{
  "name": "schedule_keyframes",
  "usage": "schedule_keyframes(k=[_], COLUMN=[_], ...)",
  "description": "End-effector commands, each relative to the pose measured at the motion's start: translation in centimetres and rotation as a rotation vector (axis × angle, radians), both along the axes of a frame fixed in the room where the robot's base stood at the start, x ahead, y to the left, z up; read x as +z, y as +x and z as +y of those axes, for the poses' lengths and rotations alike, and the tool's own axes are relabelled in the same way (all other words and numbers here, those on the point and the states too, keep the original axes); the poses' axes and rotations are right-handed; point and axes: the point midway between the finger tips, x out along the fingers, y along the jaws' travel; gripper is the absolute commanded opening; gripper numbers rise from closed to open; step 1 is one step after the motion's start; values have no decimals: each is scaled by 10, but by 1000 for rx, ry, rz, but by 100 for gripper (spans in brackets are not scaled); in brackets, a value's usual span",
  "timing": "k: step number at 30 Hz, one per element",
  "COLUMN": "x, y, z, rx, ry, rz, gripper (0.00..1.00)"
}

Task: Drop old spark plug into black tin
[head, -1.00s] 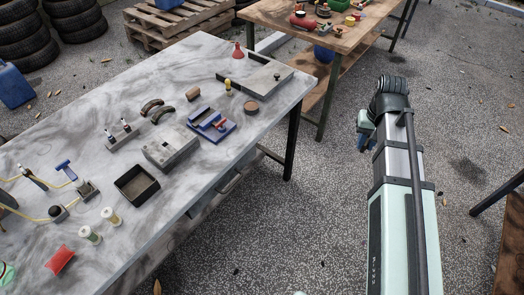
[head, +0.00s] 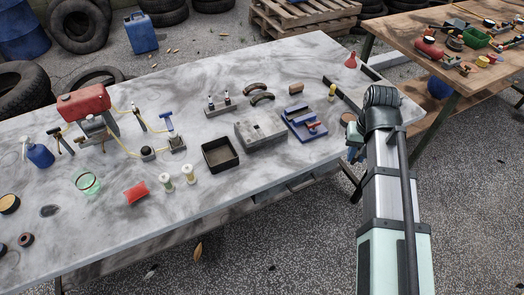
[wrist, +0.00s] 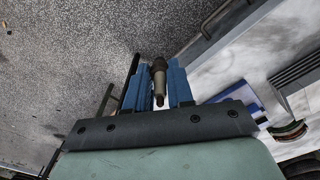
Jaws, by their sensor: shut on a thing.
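The black tin (head: 223,168) is an open, square, dark tray in the middle of the marble-topped table in the head view. It looks empty. My gripper (wrist: 160,88) shows blue fingers in the wrist view, shut on the old spark plug (wrist: 159,82), which has a dark end and a paler metal body. In the head view my gripper (head: 354,153) is mostly hidden by my arm, near the table's front right edge, well to the right of the tin. The spark plug cannot be made out there.
A grey block (head: 262,131) and a blue fixture (head: 304,122) stand between tin and arm. Two small spools (head: 178,183) and a red packet (head: 136,193) lie left of the tin. A wooden table (head: 420,45) is behind right.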

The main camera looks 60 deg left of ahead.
Motion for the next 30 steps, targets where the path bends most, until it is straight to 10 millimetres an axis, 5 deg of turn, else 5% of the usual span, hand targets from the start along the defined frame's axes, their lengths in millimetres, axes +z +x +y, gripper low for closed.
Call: schedule_keyframes(k=[15,30], x=[8,18], y=[-134,-278], z=[99,165], rx=[253,397], ry=[5,9], rz=[-3,-1], gripper=[0,0])
